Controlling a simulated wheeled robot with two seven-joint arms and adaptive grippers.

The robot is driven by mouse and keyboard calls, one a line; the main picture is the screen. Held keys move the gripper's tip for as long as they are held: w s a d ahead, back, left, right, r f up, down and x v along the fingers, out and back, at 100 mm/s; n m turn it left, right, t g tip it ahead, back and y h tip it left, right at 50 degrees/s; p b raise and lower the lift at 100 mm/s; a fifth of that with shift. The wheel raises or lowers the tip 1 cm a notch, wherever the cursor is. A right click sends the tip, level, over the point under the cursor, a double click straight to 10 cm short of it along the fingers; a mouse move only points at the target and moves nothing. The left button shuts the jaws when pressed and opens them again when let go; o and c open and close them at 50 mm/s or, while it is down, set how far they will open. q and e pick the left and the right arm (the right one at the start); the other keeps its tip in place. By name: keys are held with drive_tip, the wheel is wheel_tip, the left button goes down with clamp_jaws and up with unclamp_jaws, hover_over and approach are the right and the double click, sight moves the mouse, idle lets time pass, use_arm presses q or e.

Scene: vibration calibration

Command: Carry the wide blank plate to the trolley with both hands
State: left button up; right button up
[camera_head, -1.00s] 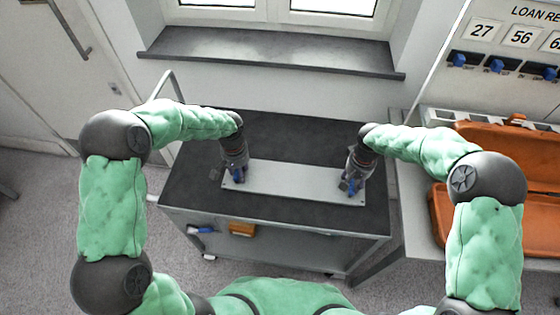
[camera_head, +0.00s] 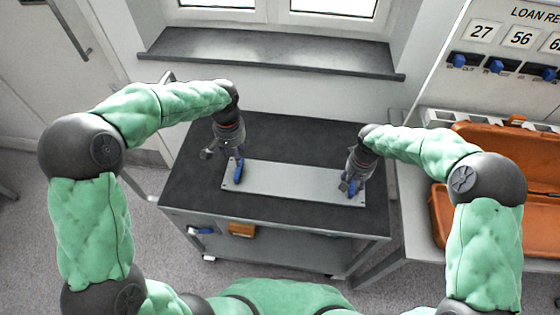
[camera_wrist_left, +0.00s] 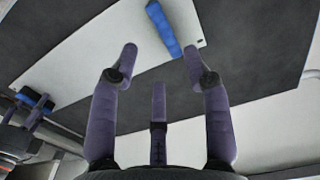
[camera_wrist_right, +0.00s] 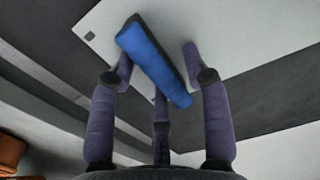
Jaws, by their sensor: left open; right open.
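The wide blank plate (camera_head: 290,182) is a pale grey rectangle lying flat on the dark top of the trolley (camera_head: 270,213). A blue handle (camera_head: 239,170) stands at its left end and another blue handle (camera_head: 354,187) at its right end. My left gripper (camera_head: 224,154) is open and raised just behind the left handle, apart from it; the left wrist view shows that handle (camera_wrist_left: 163,28) beyond the spread fingers. My right gripper (camera_head: 352,180) is open at the right handle, which lies between its fingers in the right wrist view (camera_wrist_right: 150,58); contact cannot be told.
A window sill (camera_head: 270,52) juts out behind the trolley. An open orange case (camera_head: 505,150) lies on the bench at the right, below a board with numbered tags (camera_head: 520,38). The trolley's lower shelf holds an orange-brown item (camera_head: 241,230). Floor is clear at the left.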

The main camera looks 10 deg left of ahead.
wheel_tip(320, 180, up, 12)
idle(0.6)
idle(0.5)
